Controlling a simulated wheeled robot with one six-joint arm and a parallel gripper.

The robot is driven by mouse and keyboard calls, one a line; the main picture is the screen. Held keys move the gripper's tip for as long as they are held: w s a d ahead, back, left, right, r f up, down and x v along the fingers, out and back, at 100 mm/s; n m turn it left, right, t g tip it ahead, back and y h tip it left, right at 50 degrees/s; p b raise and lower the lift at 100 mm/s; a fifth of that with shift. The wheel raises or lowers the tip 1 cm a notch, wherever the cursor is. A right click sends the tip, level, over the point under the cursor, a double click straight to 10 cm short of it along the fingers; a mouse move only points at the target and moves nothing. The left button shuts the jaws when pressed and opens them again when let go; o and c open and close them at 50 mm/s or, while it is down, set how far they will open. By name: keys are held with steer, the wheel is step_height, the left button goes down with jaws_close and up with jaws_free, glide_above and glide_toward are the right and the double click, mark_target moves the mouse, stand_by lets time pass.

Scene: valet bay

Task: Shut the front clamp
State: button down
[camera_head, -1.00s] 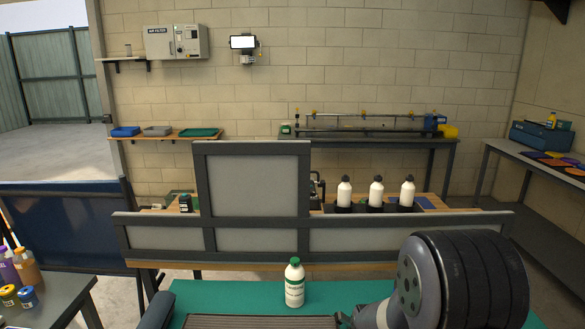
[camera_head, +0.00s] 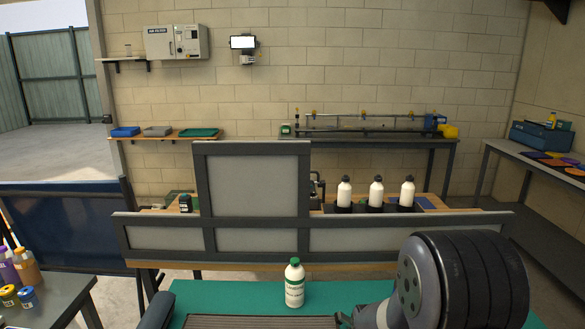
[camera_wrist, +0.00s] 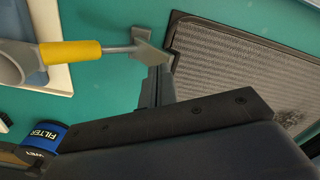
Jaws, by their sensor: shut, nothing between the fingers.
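A lever with a yellow grip (camera_wrist: 68,52), a grey shaft and an angular grey end piece lies across the upper left of the wrist view. It may be the front clamp, but I cannot tell for sure, nor whether it is open or shut. My gripper (camera_wrist: 156,85) is shut and empty, with its fingertips close to the grey end piece; I cannot tell whether they touch. In the head view the fingertips are small and dark at the bottom edge, and no clamp can be made out there.
A dark ribbed mat (camera_wrist: 245,70) lies on the green surface (camera_wrist: 110,95) beside the fingers. A blue-and-black filter can (camera_wrist: 47,138) is at lower left. A white bottle with a green cap (camera_head: 294,284) stands on the green bench, before a grey panelled barrier (camera_head: 255,185).

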steer(key=shift+f, duration=0.25)
steer(key=shift+f+b, duration=0.5)
steer(key=shift+b, duration=0.15)
steer(key=shift+s, duration=0.1)
steer(key=shift+r+p, duration=0.75)
steer(key=shift+r, duration=0.1)
step_height(320, 180, up, 6)
steer(key=p, duration=0.4)
steer(key=shift+r, duration=0.2)
steer(key=shift+f, duration=0.15)
